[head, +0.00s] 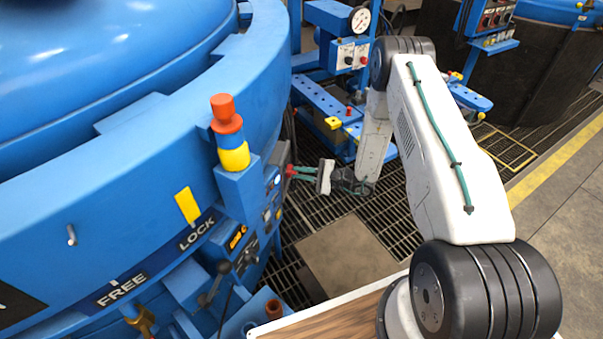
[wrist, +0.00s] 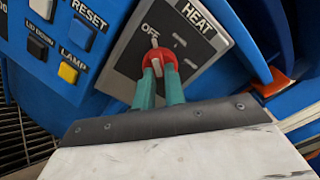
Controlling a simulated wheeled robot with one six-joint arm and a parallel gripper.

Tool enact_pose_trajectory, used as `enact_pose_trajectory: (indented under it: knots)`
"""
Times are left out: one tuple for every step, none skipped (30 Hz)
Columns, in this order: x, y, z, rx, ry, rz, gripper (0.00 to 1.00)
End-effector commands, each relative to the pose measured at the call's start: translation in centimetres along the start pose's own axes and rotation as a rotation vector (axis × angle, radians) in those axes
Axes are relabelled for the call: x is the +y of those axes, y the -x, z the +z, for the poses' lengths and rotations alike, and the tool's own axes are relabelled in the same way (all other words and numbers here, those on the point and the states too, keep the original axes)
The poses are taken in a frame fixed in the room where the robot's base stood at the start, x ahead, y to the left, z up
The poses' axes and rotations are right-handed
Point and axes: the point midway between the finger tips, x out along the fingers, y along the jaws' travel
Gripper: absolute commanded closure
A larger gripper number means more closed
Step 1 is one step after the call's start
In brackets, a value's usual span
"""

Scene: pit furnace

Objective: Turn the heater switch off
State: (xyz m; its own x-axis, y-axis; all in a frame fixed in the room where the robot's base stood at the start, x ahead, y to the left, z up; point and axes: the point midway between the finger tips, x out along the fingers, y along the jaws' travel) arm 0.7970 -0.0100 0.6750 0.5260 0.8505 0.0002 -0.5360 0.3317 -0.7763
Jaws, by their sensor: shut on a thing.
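The heater switch is a red knob (wrist: 157,56) on a grey panel (wrist: 186,28) marked HEAT, with OFF lettered at its upper left. A white pointer mark on the knob points up toward OFF. My gripper (wrist: 159,74) has its two teal fingers shut on the lower part of the red knob. In the head view my gripper (head: 296,171) reaches the side of the blue furnace's control box, and the red knob (head: 290,171) shows small at the fingertips. The panel face is mostly turned away there.
A RESET button (wrist: 83,34), a yellow LAMP button (wrist: 68,73) and a black LID DOWN button (wrist: 38,48) sit close to the left of the switch. The blue furnace (head: 115,130) fills the left. A blue stand with a gauge (head: 359,20) is behind. Grating covers the floor.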

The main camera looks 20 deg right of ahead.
Motion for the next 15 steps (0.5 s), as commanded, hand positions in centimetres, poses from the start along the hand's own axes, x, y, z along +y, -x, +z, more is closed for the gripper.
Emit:
enact_pose_trajectory:
  knots:
    - [0.00, 0.05, -0.09, 0.003, 0.001, 0.000, 1.00]
    - [0.00, 0.05, -0.09, 0.003, 0.001, 0.000, 1.00]
    - [0.00, 0.05, -0.09, 0.003, 0.001, 0.000, 1.00]
    - [0.00, 0.05, -0.09, 0.003, 0.000, 0.000, 0.83]
    - [0.00, 0.05, -0.08, 0.003, 0.000, 0.000, 0.74]
    - [0.00, 0.04, -0.08, 0.002, 0.000, 0.000, 0.66]
    - [0.00, 0.04, -0.07, 0.002, 0.000, 0.000, 0.66]
    - [0.00, 0.04, -0.06, 0.002, 0.000, 0.000, 0.66]
    - [0.00, 0.03, -0.06, 0.002, 0.000, 0.000, 0.66]
    - [0.00, 0.03, -0.05, 0.002, 0.000, 0.000, 0.66]
    - [0.00, 0.02, -0.05, 0.001, 0.000, 0.000, 0.66]
    - [-0.01, 0.02, -0.04, 0.001, 0.000, 0.000, 0.66]
    - [0.00, 0.03, -0.04, 0.001, 0.000, 0.000, 0.66]
    - [-0.01, 0.06, -0.04, 0.001, -0.001, 0.000, 0.66]
    - [-0.01, 0.20, -0.05, 0.001, -0.001, 0.000, 0.66]
